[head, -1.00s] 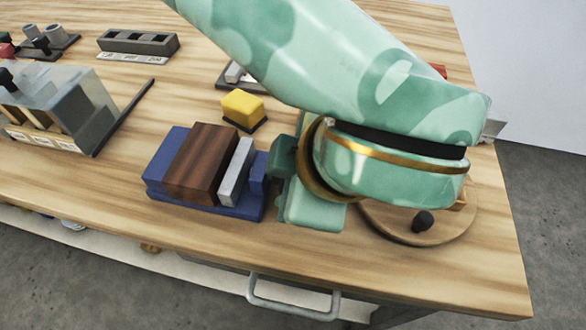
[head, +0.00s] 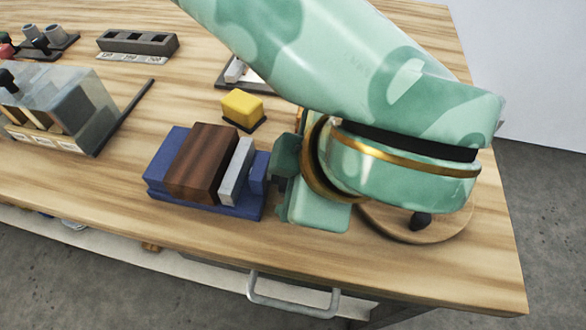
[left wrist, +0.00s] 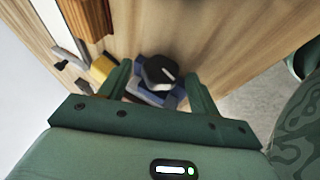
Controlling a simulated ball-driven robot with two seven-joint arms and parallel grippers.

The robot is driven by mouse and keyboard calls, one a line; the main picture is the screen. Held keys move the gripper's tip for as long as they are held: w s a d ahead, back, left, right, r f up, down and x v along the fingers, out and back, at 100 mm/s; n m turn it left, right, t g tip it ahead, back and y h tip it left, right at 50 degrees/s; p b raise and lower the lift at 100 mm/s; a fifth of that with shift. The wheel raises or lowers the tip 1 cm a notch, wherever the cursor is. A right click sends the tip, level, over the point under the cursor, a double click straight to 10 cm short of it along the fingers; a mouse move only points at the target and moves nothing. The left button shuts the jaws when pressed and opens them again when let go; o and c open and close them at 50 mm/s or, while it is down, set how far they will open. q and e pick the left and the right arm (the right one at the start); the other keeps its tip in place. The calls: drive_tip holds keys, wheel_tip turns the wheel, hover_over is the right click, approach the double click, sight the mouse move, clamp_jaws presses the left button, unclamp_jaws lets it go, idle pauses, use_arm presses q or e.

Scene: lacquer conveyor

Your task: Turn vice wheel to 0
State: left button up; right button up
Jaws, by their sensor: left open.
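The blue vice (head: 222,209) stands near the front edge of the bench, with a dark brown block (head: 200,162) and a grey jaw plate (head: 237,172) on it. My left gripper (head: 280,172) is just right of the vice, facing it. In the left wrist view, the dark vice wheel (left wrist: 160,72) with a white mark shows between the two open fingers (left wrist: 158,84). I cannot tell whether a finger touches it. In the head view the wheel is hidden by the gripper. My right gripper is not in view.
A yellow block (head: 242,107) stands behind the vice. A clear-walled box (head: 75,105) is at left, and a grey slotted holder (head: 138,43) is further back. A round wooden disc (head: 440,225) with a black knob (head: 420,220) lies at right, partly under my arm.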

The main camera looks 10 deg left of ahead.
use_arm(q)
drive_tip(key=p+v, duration=0.6)
drive_tip(key=v, duration=0.9)
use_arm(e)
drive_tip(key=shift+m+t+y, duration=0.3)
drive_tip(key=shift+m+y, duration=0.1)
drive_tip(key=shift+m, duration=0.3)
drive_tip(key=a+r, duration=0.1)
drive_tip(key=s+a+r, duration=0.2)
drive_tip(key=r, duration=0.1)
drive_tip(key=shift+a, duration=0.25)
use_arm(q)
drive_tip(key=shift+s+d+r, duration=0.1)
drive_tip(key=shift+s, duration=0.05)
